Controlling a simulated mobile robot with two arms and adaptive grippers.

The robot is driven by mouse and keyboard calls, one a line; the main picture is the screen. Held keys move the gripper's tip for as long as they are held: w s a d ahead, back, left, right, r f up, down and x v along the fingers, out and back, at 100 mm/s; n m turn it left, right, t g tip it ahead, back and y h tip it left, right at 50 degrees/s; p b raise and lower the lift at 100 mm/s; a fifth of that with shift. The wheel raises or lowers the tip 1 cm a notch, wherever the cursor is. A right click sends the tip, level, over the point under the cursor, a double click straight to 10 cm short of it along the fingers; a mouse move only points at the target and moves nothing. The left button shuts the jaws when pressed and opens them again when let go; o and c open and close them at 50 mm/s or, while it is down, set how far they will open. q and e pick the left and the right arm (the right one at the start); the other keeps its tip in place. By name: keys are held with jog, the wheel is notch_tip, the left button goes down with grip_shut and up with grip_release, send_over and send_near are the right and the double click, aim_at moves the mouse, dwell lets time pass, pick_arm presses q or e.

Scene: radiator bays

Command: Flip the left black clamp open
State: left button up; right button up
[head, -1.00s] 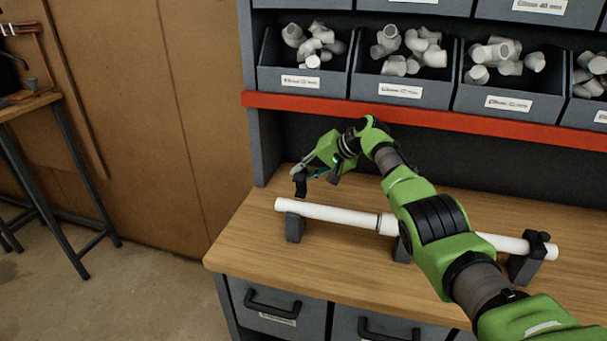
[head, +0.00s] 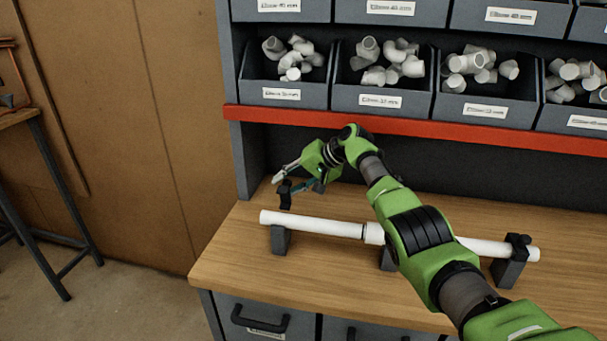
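The left black clamp (head: 285,194) stands upright behind the left end of the white pipe (head: 310,225), raised off it, so it looks flipped open. Its grey support block (head: 280,240) stays under the pipe. My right gripper (head: 283,181) is at the top of this clamp, its fingers spread and pointing left. I cannot tell whether a finger touches the clamp. The right black clamp (head: 518,242) sits over the pipe's right end on its own block. My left gripper is not in view.
A red shelf edge (head: 400,126) and bins of grey fittings (head: 380,95) are above and behind my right arm. The bench's left front is clear.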

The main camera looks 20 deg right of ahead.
jog(key=v, duration=1.1)
